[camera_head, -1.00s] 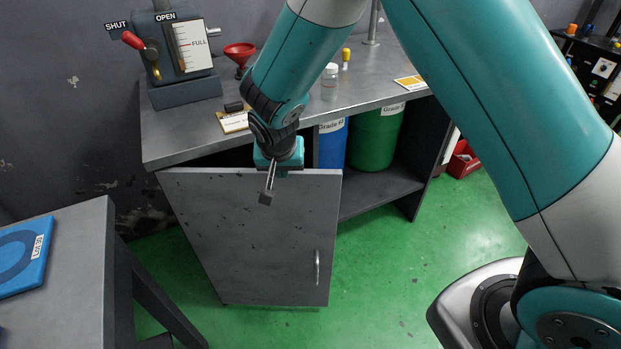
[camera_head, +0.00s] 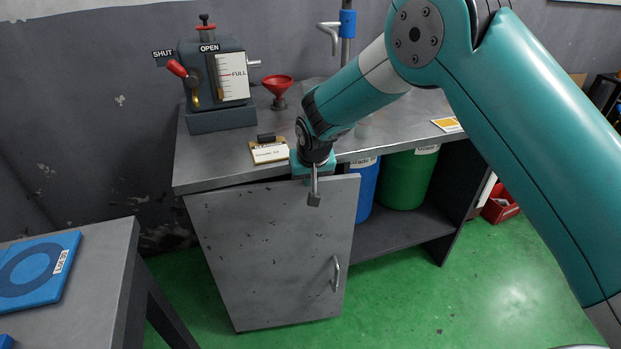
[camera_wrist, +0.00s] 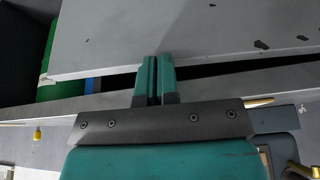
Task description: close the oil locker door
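The oil locker door (camera_head: 270,260) is a scuffed grey panel at the left part of the bench front, with a metal handle (camera_head: 336,274) near its right edge. It stands slightly ajar, with a narrow dark wedge between its top edge and the bench. My gripper (camera_head: 314,198) is at the door's top edge near the right corner, away from the handle. In the wrist view the door (camera_wrist: 220,35) fills the top, and my gripper's fingers (camera_wrist: 155,62) are together with nothing seen between them. Their tips reach the door's edge; I cannot tell whether they touch.
The grey bench (camera_head: 225,165) carries a lever unit (camera_head: 215,85), a red funnel (camera_head: 277,88) and a labelled card (camera_head: 268,152). Blue (camera_head: 367,190) and green (camera_head: 408,180) drums stand beneath it. A side table (camera_head: 110,260) stands at left. Green floor is clear in front.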

